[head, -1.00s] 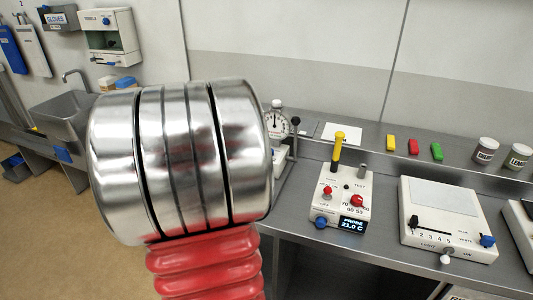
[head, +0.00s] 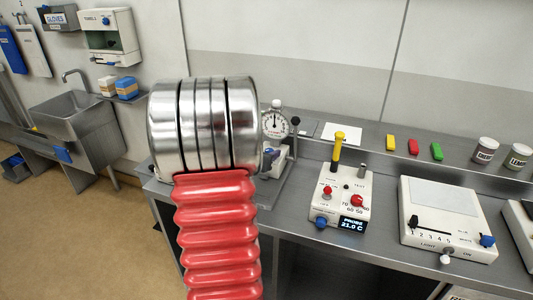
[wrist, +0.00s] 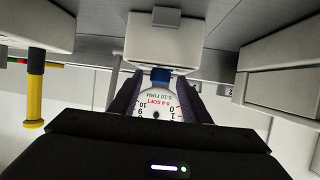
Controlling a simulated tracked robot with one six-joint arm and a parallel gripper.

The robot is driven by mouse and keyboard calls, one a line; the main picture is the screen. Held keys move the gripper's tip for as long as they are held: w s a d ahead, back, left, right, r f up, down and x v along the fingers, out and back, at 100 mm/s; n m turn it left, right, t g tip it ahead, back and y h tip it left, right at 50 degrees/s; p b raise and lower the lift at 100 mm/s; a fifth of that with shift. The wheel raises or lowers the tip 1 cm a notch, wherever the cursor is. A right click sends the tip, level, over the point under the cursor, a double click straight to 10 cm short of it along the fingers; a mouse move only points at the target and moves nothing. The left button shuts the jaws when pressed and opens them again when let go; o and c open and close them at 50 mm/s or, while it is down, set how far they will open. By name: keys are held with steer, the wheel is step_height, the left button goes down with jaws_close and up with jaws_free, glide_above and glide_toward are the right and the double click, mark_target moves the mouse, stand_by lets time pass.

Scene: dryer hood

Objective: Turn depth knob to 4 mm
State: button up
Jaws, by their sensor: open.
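In the wrist view, my gripper (wrist: 160,98) is open, with a dark finger on each side. A blue knob (wrist: 160,75) shows between the fingers, below a white housing (wrist: 168,38); I cannot tell whether they touch it. A white round dial (wrist: 158,104) with "0-4 SOFT, 5-10 FIRM" lies beyond, upside down and partly covered by my gripper body. In the head view, the dial gauge (head: 275,122) stands on the bench, and my silver and red arm hides part of its stand. My gripper is hidden there. No mm scale is readable.
A probe box with a yellow handle (head: 338,150) and blue display (head: 354,225) stands right of the gauge. A white light box (head: 447,225) is farther right. Yellow, red and green blocks and jars line the back shelf. A sink (head: 75,112) is at left.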

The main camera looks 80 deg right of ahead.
steer(key=shift+c, duration=0.4)
steer(key=c, duration=1)
steer(key=shift+o, duration=0.2)
steer(key=shift+w+m+g, duration=0.15)
steer(key=shift+m+g, duration=0.55)
steer(key=o, duration=1)
steer(key=shift+o, duration=0.2)
steer(key=shift+a, duration=0.1)
steer(key=v, duration=1.3)
steer(key=shift+w+a+r, duration=0.15)
steer(key=shift+r, duration=0.15)
